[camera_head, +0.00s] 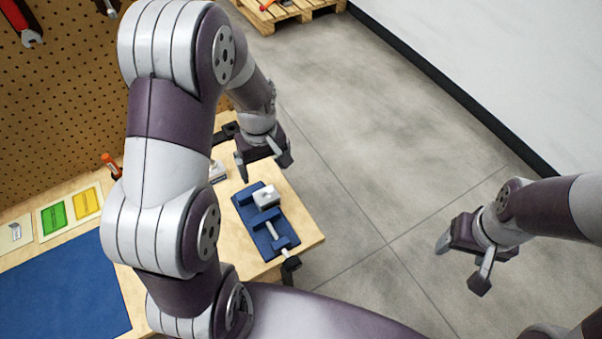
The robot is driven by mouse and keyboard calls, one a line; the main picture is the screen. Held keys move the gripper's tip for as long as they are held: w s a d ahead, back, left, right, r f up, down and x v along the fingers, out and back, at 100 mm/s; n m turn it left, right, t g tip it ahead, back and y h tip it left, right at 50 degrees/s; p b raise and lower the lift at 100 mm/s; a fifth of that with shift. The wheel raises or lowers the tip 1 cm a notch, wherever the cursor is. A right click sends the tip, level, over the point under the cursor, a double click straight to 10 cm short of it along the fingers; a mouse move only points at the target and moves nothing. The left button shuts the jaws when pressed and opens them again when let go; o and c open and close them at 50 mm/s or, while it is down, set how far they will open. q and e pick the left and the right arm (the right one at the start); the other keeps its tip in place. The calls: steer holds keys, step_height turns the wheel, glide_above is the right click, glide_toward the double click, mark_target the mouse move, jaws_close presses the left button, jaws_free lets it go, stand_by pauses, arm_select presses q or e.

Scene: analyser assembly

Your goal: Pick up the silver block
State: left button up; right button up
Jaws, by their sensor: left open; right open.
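A small silver block (266,197) sits on the upper part of a blue vise (280,243) near the right edge of the wooden table. A second pale grey piece (217,172) lies further left and is partly hidden behind my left arm. My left gripper (265,168) is open and empty, pointing down just behind the silver block, apart from it in the picture. Its exact height above the block is hard to tell. My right gripper (461,265) is open and empty, out over the floor to the right of the table.
A blue mat (65,295) covers the table's left. Green (54,217) and yellow (87,203) pieces sit in a panel beside it. A pegboard (70,120) with tools rises behind. A pallet (290,12) stands far back. The floor at right is clear.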

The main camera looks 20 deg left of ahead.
arm_select(q)
steer(key=n, duration=0.1)
glide_above(267, 198)
step_height(267, 198, down, 8)
steer(key=shift+d+r, duration=0.1)
steer(key=shift+r, duration=0.1)
step_height(267, 198, down, 4)
steer(key=shift+s+f, duration=0.1)
steer(key=shift+s, duration=0.05)
steer(key=shift+w+f, duration=0.2)
steer(key=shift+f, duration=0.05)
steer(key=shift+s, duration=0.1)
steer(key=c, duration=0.4)
steer(key=shift+r, duration=0.1)
steer(key=c, duration=0.8)
arm_select(e)
steer(key=shift+s+a+r, duration=0.2)
steer(key=shift+s+r, duration=0.1)
steer(key=shift+s, duration=0.2)
